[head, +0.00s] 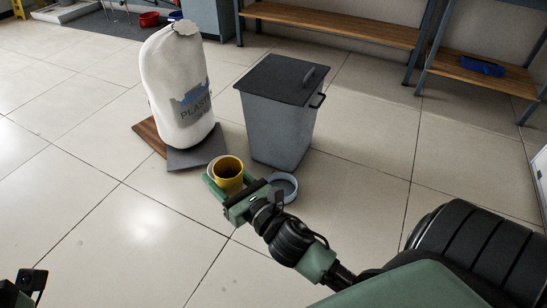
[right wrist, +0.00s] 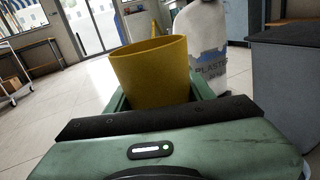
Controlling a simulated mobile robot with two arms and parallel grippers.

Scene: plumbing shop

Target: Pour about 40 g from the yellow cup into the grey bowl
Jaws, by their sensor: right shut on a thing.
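The yellow cup (head: 228,174) is held between the fingers of my right gripper (head: 222,176), with its open mouth facing up. It looks about upright. The yellow cup also fills the middle of the right wrist view (right wrist: 152,72), between the green fingers. What is inside the cup is not clear. The grey bowl (head: 283,184) sits just right of the gripper, near the foot of the grey bin. My right gripper and wrist partly cover the bowl's near side, and its contents cannot be made out. My left gripper's fingers do not show; only a dark arm part is at the bottom left.
A grey lidded bin (head: 283,125) stands right behind the bowl. Wooden benches (head: 340,24) line the back wall. The tiled floor at left and front is clear.

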